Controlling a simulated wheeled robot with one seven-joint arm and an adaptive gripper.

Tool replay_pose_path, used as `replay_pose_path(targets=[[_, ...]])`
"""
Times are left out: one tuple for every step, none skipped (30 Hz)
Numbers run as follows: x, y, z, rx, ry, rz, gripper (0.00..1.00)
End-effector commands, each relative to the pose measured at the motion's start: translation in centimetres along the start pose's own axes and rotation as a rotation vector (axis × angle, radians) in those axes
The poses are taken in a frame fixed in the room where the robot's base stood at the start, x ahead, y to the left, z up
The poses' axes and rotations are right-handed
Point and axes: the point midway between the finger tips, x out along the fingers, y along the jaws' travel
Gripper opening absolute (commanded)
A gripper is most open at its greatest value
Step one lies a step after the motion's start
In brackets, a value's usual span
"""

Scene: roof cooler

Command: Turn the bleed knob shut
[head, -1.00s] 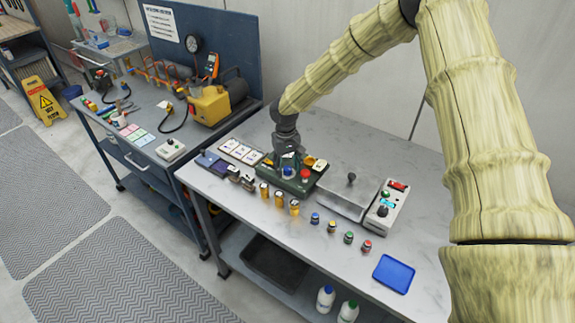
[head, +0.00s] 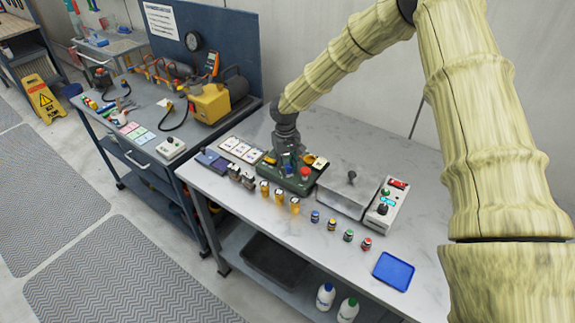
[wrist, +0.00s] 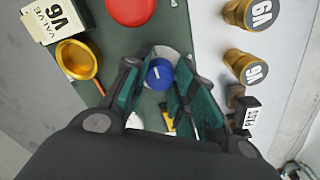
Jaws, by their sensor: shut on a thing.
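A green valve block (head: 272,176) stands on the marble-topped bench. A blue knob (wrist: 160,74) with a white pointer mark sits on a pale round base on this block. My gripper (wrist: 162,80) comes down over it with its teal fingers on either side, closed on the knob. In the head view my gripper (head: 289,164) largely covers the knob. No label naming the knob as the bleed is readable.
On the block, a red knob (wrist: 130,8) and a brass cup (wrist: 78,60) with a "VALVE V6" card (wrist: 52,18) are close by. Brass cylinders (head: 280,197) stand in front. A lidded metal box (head: 343,196) and a switch box (head: 385,204) stand to the right.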

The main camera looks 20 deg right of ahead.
Motion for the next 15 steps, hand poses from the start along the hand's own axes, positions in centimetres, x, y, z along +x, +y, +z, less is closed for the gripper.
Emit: replay_pose_path(targets=[[-0.04,0.06,-0.08,-0.018,0.002,0.002,0.02],[-0.04,0.06,-0.08,-0.031,0.003,0.002,0.02],[-0.04,0.08,-0.09,-0.052,0.005,0.002,0.02],[-0.04,0.09,-0.11,-0.071,0.006,0.003,0.02],[-0.05,0.10,-0.11,-0.091,0.007,0.003,0.02],[-0.06,0.08,-0.11,-0.120,0.008,0.002,0.02],[-0.06,0.09,-0.10,-0.143,0.008,0.002,0.02],[-0.05,0.11,-0.10,-0.167,0.009,0.003,0.02],[-0.03,0.10,-0.09,-0.202,0.011,0.003,0.02],[-0.02,0.08,-0.09,-0.229,0.012,0.003,0.02],[-0.03,0.08,-0.10,-0.257,0.013,0.003,0.02],[-0.04,0.10,-0.10,-0.294,0.015,0.003,0.02],[-0.05,0.12,-0.08,-0.322,0.015,0.003,0.02],[-0.06,0.14,-0.08,-0.350,0.017,0.003,0.02],[-0.08,0.15,-0.10,-0.390,0.019,0.003,0.02]])
